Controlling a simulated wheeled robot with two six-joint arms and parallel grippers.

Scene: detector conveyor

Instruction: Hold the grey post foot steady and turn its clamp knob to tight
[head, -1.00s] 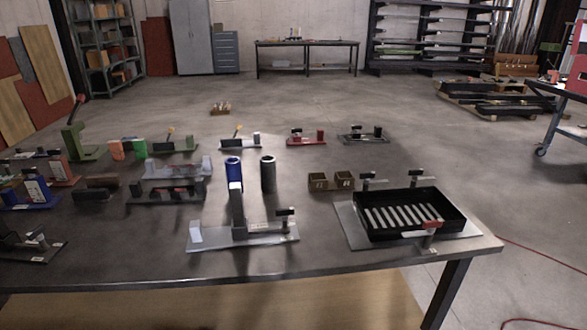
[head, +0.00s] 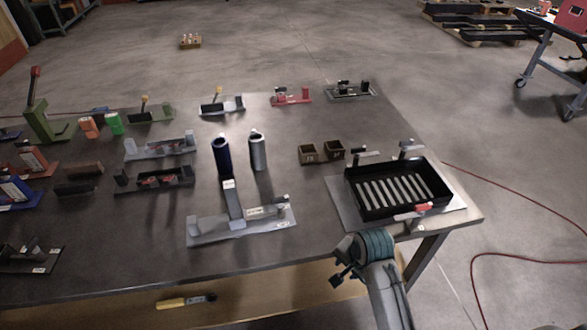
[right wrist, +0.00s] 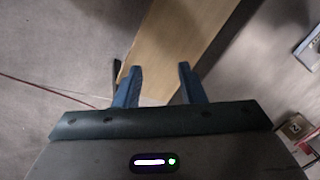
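The grey post foot (head: 203,233) is a light grey plate with an upright post (head: 233,203), near the front middle of the table. A small clamp with a black knob (head: 282,199) stands at its right end. I cannot tell how tight the knob is. My right gripper (head: 337,277) is in front of the table's front edge, right of the post foot and apart from it. The right wrist view shows its two blue fingers (right wrist: 160,86) spread, with nothing between them. My left gripper is in no current view.
A black slotted tray (head: 362,209) on a grey plate stands at the table's right front. A yellow-handled tool (head: 172,303) lies on the lower shelf.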

